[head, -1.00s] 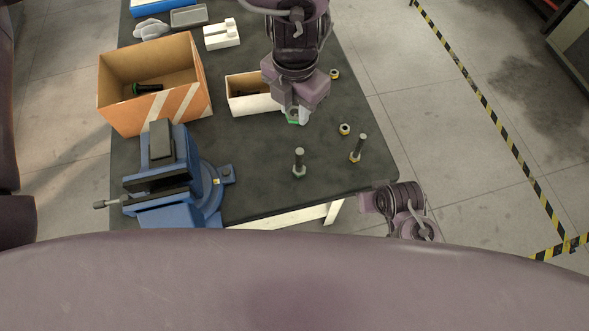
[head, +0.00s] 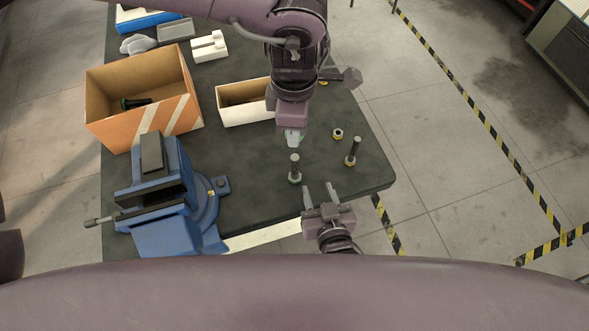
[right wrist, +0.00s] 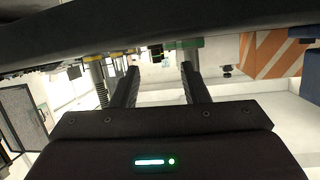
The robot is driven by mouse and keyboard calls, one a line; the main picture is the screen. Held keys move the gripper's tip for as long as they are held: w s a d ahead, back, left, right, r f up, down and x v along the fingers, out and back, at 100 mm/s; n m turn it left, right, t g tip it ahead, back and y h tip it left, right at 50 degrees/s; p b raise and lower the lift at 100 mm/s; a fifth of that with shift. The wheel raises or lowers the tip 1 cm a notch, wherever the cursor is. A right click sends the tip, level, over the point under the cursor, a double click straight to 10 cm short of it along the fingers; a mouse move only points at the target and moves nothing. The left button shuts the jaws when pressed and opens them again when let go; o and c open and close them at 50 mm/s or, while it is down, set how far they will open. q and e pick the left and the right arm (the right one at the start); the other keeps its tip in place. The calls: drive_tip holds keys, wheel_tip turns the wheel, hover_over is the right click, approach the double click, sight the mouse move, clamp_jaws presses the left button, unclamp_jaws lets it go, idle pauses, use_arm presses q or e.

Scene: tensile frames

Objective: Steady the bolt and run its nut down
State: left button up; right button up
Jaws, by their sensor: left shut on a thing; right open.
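A grey bolt (head: 295,167) stands upright, head down, on the dark table, with green at its base. In the right wrist view the picture is upside down and this bolt (right wrist: 187,72) hangs beside one finger. My left gripper (head: 293,141) is shut on a small green-marked nut, mostly hidden by its fingers, just behind the bolt's top. My right gripper (head: 320,190) is open and empty at the table's front edge, its fingers pointing toward the bolt, apart from it. A second upright bolt (head: 353,152) has yellow at its base; it also shows in the right wrist view (right wrist: 98,82).
A loose yellow-marked nut (head: 338,134) lies behind the second bolt. A blue vise (head: 165,196) stands at the left front. An orange-striped box (head: 120,133) holds a green-headed bolt; a small white box (head: 245,115) stands beside it. The table's front right is clear.

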sight(296, 174)
drive_tip(key=s+a+r+n+t+y, duration=0.1)
drive_tip(key=s+a+t, duration=0.1)
drive_tip(key=s, duration=0.3)
drive_tip(key=shift+s+a+t, duration=0.25)
drive_tip(key=shift+s+t, duration=0.1)
drive_tip(key=shift+t, duration=0.35)
drive_tip(key=x, duration=1.2)
drive_tip(key=shift+a+r, duration=0.1)
drive_tip(key=shift+a, duration=0.05)
clamp_jaws()
